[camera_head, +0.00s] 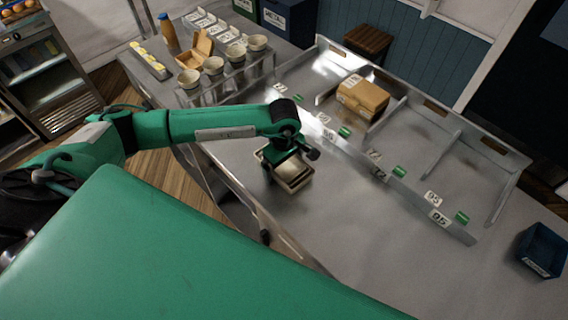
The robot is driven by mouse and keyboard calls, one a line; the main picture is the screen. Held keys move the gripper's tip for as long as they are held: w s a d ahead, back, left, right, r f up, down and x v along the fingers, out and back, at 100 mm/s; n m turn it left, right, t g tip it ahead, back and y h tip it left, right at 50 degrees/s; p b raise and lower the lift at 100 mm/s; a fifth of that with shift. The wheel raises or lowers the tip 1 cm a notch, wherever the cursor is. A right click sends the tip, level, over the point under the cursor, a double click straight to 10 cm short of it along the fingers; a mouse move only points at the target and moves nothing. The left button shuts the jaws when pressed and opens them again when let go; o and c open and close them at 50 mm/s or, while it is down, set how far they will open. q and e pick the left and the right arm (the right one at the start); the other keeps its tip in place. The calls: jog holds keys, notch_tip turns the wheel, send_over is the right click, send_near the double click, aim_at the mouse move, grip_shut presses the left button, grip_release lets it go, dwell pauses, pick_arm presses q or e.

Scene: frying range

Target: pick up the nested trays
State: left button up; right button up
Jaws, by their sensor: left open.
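The nested trays (294,178) are small, beige and rectangular, with dark edges. They are on or just above the grey steel counter near the middle of the head view. My left arm comes in from the left, and my left gripper (290,157) is right over the back part of the trays and hides some of them. The jaws are open. I cannot tell whether a finger touches the trays. My right gripper is not in view.
Steel dividers form bays along the back, with numbered tags and green clips; one bay holds a brown box (363,96). Several bowls stand in a rack (225,88) at the upper left. A dark blue bin (541,250) stands far right. The front right counter is clear.

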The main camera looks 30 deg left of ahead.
pick_arm(q)
jog(key=c, duration=1)
jog(key=shift+c, duration=0.3)
